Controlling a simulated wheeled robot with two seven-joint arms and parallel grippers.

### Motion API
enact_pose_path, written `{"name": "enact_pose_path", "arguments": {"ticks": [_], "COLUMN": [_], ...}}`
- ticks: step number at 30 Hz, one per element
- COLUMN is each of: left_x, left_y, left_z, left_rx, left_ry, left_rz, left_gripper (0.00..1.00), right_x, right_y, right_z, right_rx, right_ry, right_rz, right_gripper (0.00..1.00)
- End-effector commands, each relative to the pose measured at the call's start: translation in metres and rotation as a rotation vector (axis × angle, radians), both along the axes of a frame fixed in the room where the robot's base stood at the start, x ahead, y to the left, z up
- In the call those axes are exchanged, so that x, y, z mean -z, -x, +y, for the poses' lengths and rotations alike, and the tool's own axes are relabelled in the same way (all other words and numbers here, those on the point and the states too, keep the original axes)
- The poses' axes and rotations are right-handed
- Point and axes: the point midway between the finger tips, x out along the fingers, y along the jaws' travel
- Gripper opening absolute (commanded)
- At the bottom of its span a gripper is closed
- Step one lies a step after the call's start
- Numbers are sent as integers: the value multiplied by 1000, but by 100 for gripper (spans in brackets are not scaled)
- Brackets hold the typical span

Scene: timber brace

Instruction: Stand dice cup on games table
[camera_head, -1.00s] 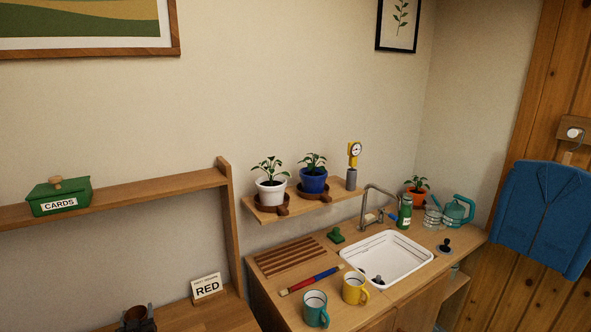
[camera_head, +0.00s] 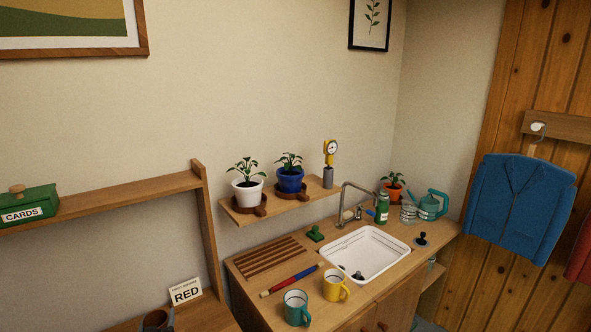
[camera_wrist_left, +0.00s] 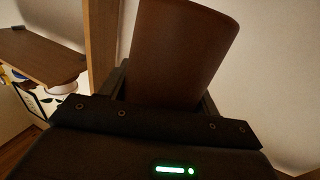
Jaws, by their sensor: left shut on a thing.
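The brown dice cup (camera_head: 153,321) shows at the bottom edge of the head view, left of centre, with its lower part cut off. My left gripper (camera_head: 160,327) is shut on it; only a little dark finger shows beside the cup. In the left wrist view the cup (camera_wrist_left: 180,50) stands large between the dark fingers of the left gripper (camera_wrist_left: 165,92), slightly tilted in the picture. I cannot make out a games table in these views. My right gripper is not in view.
A wooden upright (camera_head: 207,230) carries a shelf with a green CARDS box (camera_head: 28,207). The sink counter (camera_head: 240,262) holds teal (camera_head: 297,310) and yellow mugs (camera_head: 335,287).

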Motion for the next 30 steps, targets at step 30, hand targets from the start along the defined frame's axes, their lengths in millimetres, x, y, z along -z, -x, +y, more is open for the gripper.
{"name": "enact_pose_path", "arguments": {"ticks": [30], "left_x": [-221], "left_y": [196], "left_z": [-212], "left_rx": [312], "left_ry": [0], "left_rz": [-1], "left_gripper": [39], "right_x": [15], "right_y": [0], "right_z": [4], "right_rx": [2], "right_ry": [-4], "right_rz": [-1], "right_gripper": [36]}}
